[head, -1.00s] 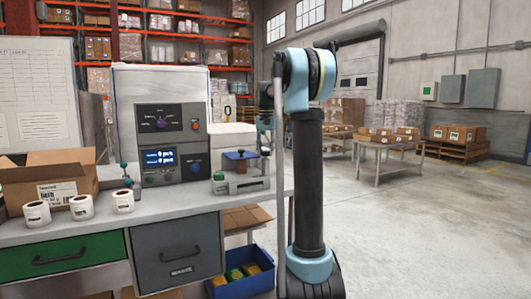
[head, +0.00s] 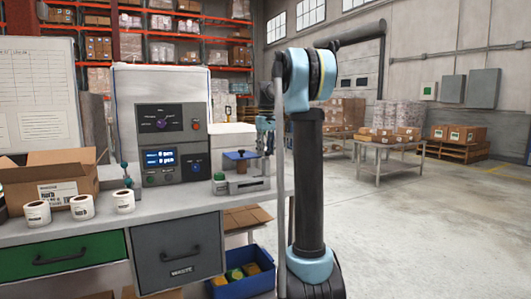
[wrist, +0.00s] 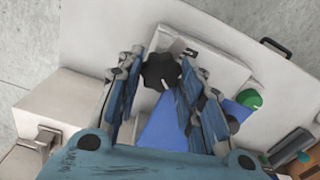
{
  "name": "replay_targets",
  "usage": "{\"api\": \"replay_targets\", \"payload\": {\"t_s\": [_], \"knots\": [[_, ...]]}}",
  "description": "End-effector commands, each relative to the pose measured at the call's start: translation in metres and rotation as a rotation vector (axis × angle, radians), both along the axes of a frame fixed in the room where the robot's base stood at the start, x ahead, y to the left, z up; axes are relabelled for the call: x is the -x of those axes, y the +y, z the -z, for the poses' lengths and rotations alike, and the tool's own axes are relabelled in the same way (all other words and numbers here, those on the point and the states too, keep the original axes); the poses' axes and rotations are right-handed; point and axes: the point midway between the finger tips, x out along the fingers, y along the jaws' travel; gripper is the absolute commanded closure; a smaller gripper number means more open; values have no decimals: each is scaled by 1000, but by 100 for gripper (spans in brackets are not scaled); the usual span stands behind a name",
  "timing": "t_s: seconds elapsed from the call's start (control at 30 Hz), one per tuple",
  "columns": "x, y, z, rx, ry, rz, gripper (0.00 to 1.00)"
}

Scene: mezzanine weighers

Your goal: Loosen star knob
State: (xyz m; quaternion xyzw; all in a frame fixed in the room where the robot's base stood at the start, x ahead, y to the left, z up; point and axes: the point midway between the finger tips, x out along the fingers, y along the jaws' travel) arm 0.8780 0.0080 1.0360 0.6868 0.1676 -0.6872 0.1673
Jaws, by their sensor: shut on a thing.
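The star knob (wrist: 161,70) is black and lobed, with a pale mark on its face. In the wrist view it sits between the fingertips of my gripper (wrist: 165,68), which is shut on it. The knob is on a pale plate, beside a blue sloping surface (wrist: 165,125). In the head view my gripper (head: 265,135) is partly hidden by my arm, at the right side of a small fixture (head: 245,184) on the bench. The knob itself is not clear there.
A green round knob (wrist: 250,98) is right of my fingers in the wrist view.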

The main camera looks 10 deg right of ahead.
Motion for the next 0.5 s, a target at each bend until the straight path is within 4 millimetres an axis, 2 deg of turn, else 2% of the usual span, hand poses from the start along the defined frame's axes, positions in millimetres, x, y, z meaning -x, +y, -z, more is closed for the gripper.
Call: {"api": "replay_targets", "payload": {"t_s": [0.5], "knots": [[-1,0,0,1,-3,-74,89]]}}
